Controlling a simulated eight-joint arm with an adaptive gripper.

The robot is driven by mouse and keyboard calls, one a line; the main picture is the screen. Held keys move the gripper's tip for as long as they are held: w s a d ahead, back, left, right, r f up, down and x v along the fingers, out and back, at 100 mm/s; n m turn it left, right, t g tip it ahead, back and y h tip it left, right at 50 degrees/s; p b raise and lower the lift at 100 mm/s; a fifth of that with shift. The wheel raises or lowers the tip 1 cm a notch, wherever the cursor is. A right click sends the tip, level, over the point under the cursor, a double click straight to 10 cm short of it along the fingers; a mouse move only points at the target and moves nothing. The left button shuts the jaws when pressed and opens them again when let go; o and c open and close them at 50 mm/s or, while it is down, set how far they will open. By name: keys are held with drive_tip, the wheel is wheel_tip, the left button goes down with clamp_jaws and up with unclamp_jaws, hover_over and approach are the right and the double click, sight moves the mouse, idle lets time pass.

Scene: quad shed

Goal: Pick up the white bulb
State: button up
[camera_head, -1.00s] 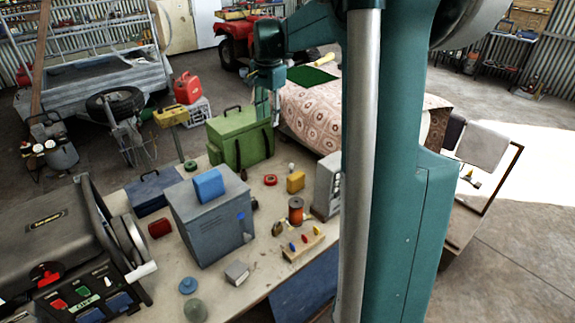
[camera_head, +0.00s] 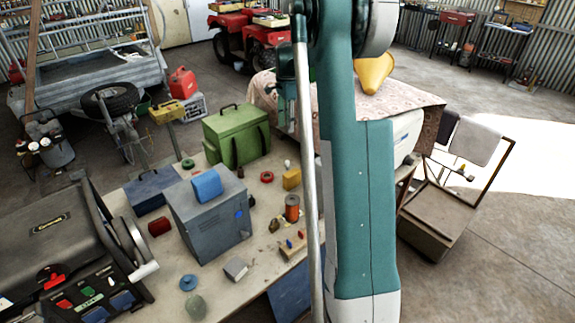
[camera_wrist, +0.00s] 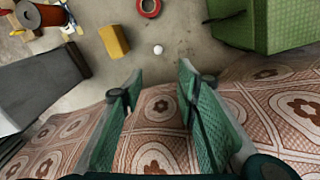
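The white bulb (camera_wrist: 158,49) is a small round thing on the bench top, between a yellow block and a green box in the wrist view. It also shows in the head view (camera_head: 287,164), just left of my arm. My gripper (camera_wrist: 157,84) is open and empty. In the wrist view its two teal fingers stand well apart over the patterned cloth, and the bulb lies beyond the tips, not between them.
The yellow block (camera_wrist: 114,41) and red ring (camera_wrist: 149,7) are near the bulb. The green box (camera_wrist: 268,24) is to its right. A grey box (camera_wrist: 40,88) stands on the left. Bare bench surrounds the bulb. The patterned cloth (camera_wrist: 158,150) lies below the fingers.

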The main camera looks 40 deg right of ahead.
hover_over(288, 164)
drive_tip(key=w, duration=0.1)
drive_tip(key=f, duration=0.9)
drive_tip(key=d+f, duration=0.1)
drive_tip(key=f, duration=0.4)
drive_tip(key=shift+w+f, duration=0.15)
drive_tip(key=shift+f, duration=0.15)
drive_tip(key=shift+f, duration=1.3)
drive_tip(key=shift+a, duration=0.1)
drive_tip(key=shift+a+f+b, duration=0.1)
drive_tip(key=shift+f+b, duration=0.3)
drive_tip(key=shift+f, duration=2.2)
drive_tip(key=c, duration=0.7)
